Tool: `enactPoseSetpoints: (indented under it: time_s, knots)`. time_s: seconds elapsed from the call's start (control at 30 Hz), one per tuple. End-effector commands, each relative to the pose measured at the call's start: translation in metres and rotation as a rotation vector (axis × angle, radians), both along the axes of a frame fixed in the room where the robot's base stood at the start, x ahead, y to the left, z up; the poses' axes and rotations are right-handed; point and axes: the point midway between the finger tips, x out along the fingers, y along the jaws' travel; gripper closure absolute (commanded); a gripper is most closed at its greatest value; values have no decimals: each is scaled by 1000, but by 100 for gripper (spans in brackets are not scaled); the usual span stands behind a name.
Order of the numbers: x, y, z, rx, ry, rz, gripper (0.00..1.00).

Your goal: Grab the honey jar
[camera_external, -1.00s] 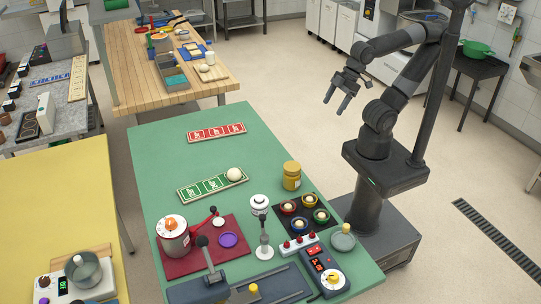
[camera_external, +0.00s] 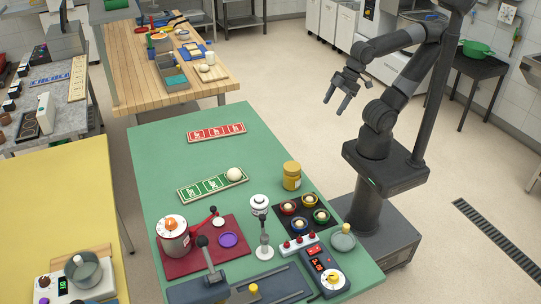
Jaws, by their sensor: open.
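A yellow jar with a pale yellow lid, which looks like the honey jar (camera_external: 291,178), stands upright on the green table (camera_external: 160,140) near its right edge. My gripper (camera_external: 335,103) is open and empty. It hangs in the air above and to the right of the jar in the picture, well apart from it, with its fingers pointing down. Nothing hides the jar.
Left of the jar lies a green board (camera_external: 207,187) with a pale ball (camera_external: 234,174) on it. In front are a black tray (camera_external: 307,231) with several small bowls and a white stand (camera_external: 262,229). A red board (camera_external: 215,132) lies farther back. The table between is clear.

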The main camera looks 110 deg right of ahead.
Motion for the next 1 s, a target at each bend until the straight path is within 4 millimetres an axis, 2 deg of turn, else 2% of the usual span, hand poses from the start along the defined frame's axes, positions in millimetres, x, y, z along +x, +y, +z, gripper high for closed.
enactPoseSetpoints:
  time_s: [0.13, 0.33, 0.67, 0.77, 1.0]
  knots:
    - [0, 0, 0, 0, 0, 0, 27]
    - [0, 0, 0, 0, 0, 0, 10]
    - [5, 1, 0, 11, 12, -17, 10]
    - [17, 3, -3, 40, 44, -64, 10]
    - [65, 12, -18, 140, 165, -271, 10]
